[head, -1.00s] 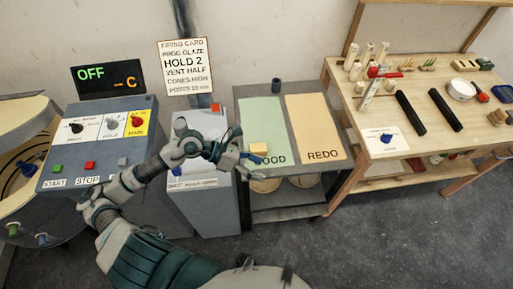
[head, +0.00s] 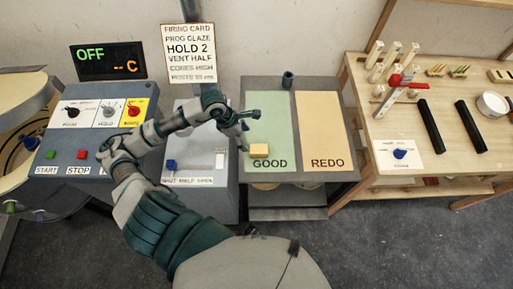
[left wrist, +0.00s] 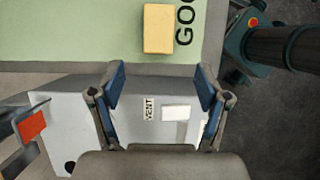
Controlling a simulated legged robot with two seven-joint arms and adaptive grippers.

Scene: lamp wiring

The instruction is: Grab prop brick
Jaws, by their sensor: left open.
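The prop brick is a small yellow block (head: 259,150) on the green GOOD panel (head: 267,112), near its front left corner beside the lettering. The brick also shows in the left wrist view (left wrist: 158,28), at the top centre, beyond the fingertips. My left gripper (head: 243,130) is just left of the brick in the head view. In the left wrist view its two blue-padded fingers (left wrist: 161,88) are spread wide with nothing between them. The fingers are apart from the brick. My right gripper cannot be made out in the head view.
The grey vent box (head: 200,172) is below my left forearm. A wooden workbench (head: 440,135) with tools stands at the right.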

